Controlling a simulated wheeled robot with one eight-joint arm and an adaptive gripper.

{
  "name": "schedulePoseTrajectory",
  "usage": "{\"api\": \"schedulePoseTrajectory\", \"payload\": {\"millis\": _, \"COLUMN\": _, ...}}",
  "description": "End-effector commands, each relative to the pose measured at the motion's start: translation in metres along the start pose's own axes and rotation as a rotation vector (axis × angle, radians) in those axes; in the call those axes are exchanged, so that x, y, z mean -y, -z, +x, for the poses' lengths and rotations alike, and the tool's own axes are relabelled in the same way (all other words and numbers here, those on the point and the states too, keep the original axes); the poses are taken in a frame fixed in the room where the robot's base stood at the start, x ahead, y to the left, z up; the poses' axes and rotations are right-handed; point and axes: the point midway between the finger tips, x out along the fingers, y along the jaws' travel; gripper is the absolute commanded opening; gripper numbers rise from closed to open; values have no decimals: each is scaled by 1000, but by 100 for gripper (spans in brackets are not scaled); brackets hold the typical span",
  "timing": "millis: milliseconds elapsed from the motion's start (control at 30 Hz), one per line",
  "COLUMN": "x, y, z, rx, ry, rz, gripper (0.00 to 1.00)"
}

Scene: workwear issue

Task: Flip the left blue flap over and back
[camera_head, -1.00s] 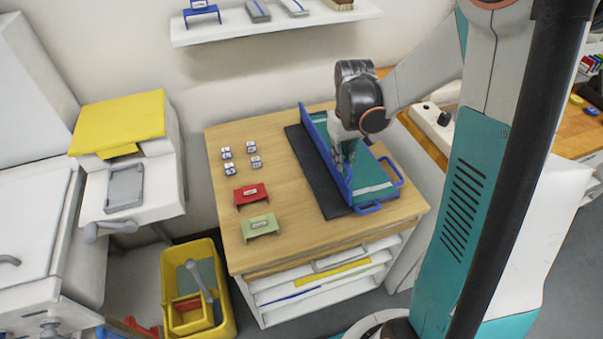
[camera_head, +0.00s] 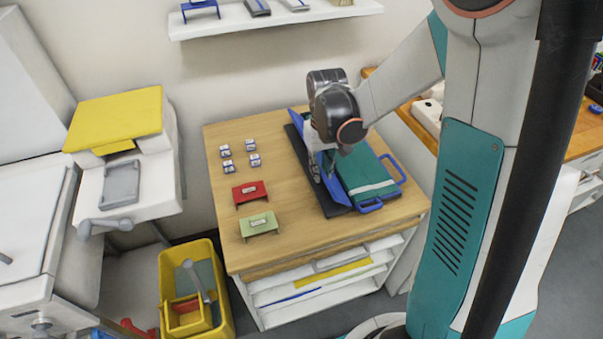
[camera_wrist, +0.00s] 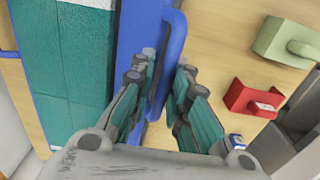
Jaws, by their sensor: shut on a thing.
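The left blue flap (camera_head: 299,122) of the folding board is tilted, leaning left over a dark mat (camera_head: 297,145). It also shows in the wrist view (camera_wrist: 130,40). My gripper (camera_head: 325,172) is at the flap; in the wrist view my gripper (camera_wrist: 165,95) has its fingers on either side of the flap's blue handle (camera_wrist: 173,60) and is shut on it. A teal garment (camera_head: 362,170) with a pale stripe lies on the board, right of the flap. My gripper hides the flap's middle.
The board's other blue handles (camera_head: 393,170) stick out at the right and front. A red stand (camera_head: 250,192), a green stand (camera_head: 259,224) and several small white-and-blue blocks (camera_head: 227,165) stand left on the wooden table (camera_head: 217,205). A shelf (camera_head: 270,25) hangs behind.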

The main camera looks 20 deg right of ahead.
Motion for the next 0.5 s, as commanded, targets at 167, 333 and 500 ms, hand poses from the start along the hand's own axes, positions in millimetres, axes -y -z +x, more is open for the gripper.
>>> {"api": "schedulePoseTrajectory", "payload": {"millis": 167, "x": 8, "y": 2, "z": 9, "rx": -2, "ry": 1, "rz": -2, "gripper": 9}}
{"api": "schedulePoseTrajectory", "payload": {"millis": 333, "x": 16, "y": 2, "z": 18, "rx": -2, "ry": 0, "rz": -2, "gripper": 12}}
{"api": "schedulePoseTrajectory", "payload": {"millis": 500, "x": 20, "y": 2, "z": 26, "rx": -2, "ry": 0, "rz": -2, "gripper": 13}}
